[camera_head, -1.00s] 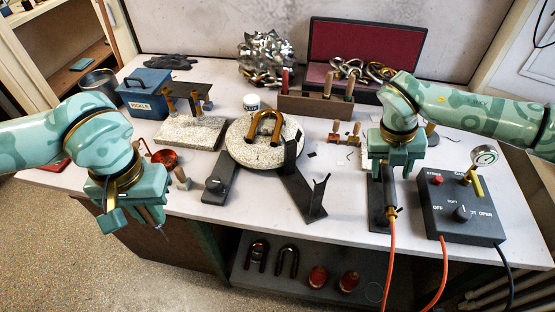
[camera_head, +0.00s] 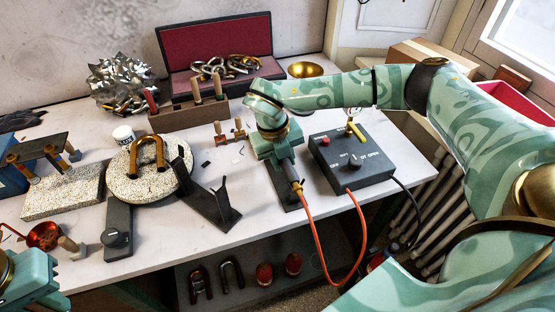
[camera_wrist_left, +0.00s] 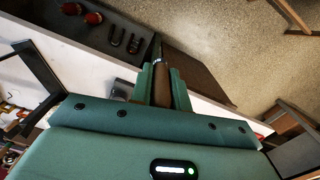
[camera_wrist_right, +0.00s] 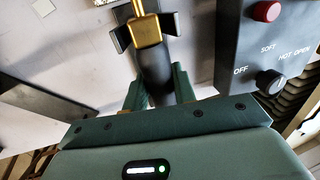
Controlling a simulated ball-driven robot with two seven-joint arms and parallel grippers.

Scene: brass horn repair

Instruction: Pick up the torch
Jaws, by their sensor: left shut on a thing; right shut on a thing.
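The torch (camera_wrist_right: 155,72) has a black handle and a brass end, with an orange hose (camera_head: 325,237) running from it. My right gripper (camera_head: 287,172) is shut on the torch's black handle, which shows between the fingers in the right wrist view. A dark stand (camera_wrist_right: 171,24) is close behind the torch's brass part; I cannot tell whether they touch. My left gripper (camera_wrist_left: 162,85) is shut on a tool with a brown handle (camera_wrist_left: 162,88) and a narrow dark tip, held out over the front edge of the table. In the head view its jaws are cut off.
A dark control box (camera_head: 350,162) with a knob and gauge stands right of the torch. A dark angled bracket (camera_head: 208,198) and a round stone-like disc (camera_head: 175,185) with a brass U-bend (camera_head: 147,150) are to the left. A black cable (camera_head: 418,205) hangs off the right.

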